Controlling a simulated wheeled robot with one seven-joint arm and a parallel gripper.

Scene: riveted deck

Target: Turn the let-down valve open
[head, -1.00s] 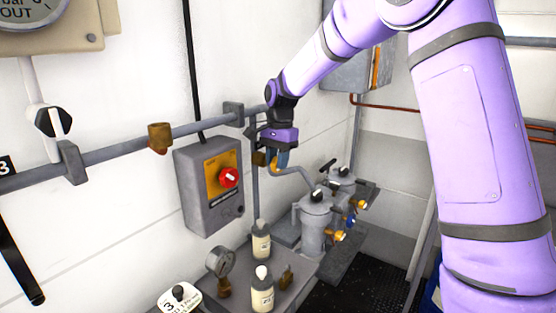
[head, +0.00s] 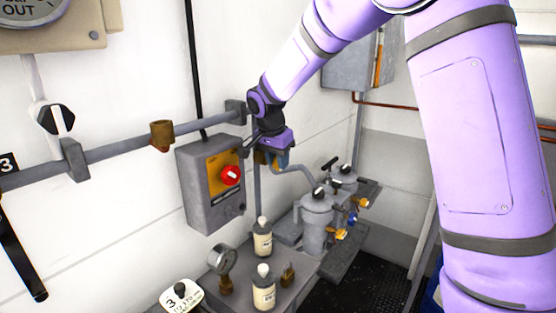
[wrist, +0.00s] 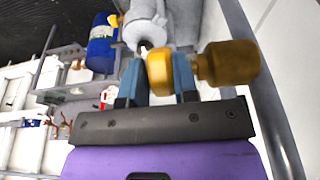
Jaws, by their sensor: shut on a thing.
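In the head view my gripper (head: 275,160) is at the valve, by the grey pipework right of the red-knobbed box. There the valve is mostly hidden behind my gripper, and how far the knob is turned cannot be told.
A grey box with a red knob (head: 231,175) is on the wall close left of my gripper. Grey filter pots (head: 316,225) stand below right. Bottles (head: 263,240) and a gauge (head: 222,260) stand on the bench below. A grey pipe (head: 110,155) runs along the wall.

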